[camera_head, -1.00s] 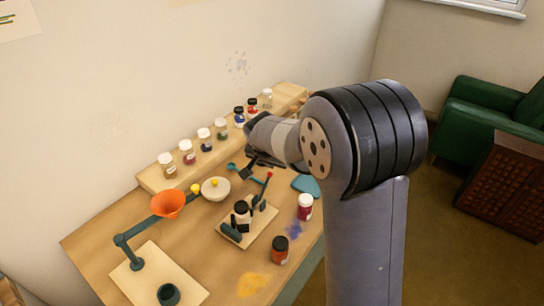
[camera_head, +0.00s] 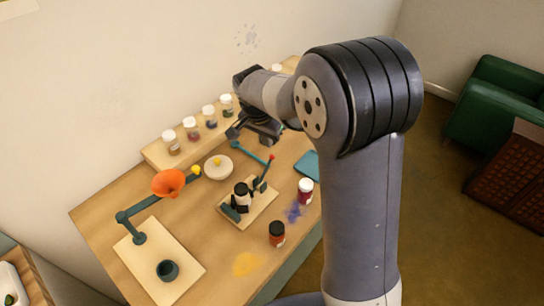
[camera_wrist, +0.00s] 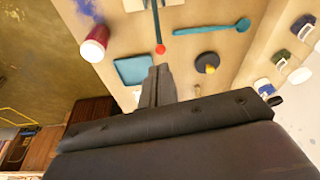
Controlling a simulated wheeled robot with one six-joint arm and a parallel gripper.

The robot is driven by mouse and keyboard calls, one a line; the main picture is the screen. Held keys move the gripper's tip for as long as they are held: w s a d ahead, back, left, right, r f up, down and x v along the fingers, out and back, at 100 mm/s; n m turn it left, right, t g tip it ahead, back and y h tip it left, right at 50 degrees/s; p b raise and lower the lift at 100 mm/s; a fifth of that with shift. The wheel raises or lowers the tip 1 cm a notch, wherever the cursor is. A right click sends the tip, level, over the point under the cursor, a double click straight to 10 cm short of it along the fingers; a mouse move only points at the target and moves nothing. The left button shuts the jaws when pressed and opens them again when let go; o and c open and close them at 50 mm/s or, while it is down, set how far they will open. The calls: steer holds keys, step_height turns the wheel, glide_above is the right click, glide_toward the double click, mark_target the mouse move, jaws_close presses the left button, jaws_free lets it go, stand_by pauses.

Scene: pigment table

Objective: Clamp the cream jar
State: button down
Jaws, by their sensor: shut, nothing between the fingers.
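A pale jar with a dark lid (camera_head: 241,190), which I take as the cream jar, stands upright on the pale clamp board (camera_head: 262,213). Dark clamp parts (camera_head: 231,211) sit against or close to it; I cannot tell whether they touch. The clamp's dark lever (camera_head: 264,172) slants up to a red knob (camera_head: 271,157). The red knob also shows in the wrist view (camera_wrist: 160,48), just beyond my gripper (camera_wrist: 160,72). My gripper is shut and empty, above the back of the table and apart from the jar. The jar is out of the wrist view.
A magenta jar (camera_head: 305,190) and a dark-lidded red jar (camera_head: 277,233) stand right of and in front of the clamp. Several jars line the back shelf (camera_head: 158,152).

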mark_target(270, 161)
steer(key=shift+b+x, duration=1.75)
steer(key=shift+x, duration=1.6)
steer(key=b+x, duration=0.2)
steer(key=x, duration=0.1)
steer(key=b+x, duration=0.1)
steer(key=shift+s+a+f+b, duration=0.3)
steer(key=shift+s+f+b, duration=0.05)
steer(key=shift+b, duration=0.05)
steer(key=shift+r, duration=0.2)
steer(key=s, duration=0.1)
steer(key=s+a+r, duration=0.1)
steer(key=shift+s+a, duration=0.25)
steer(key=shift+a, duration=0.1)
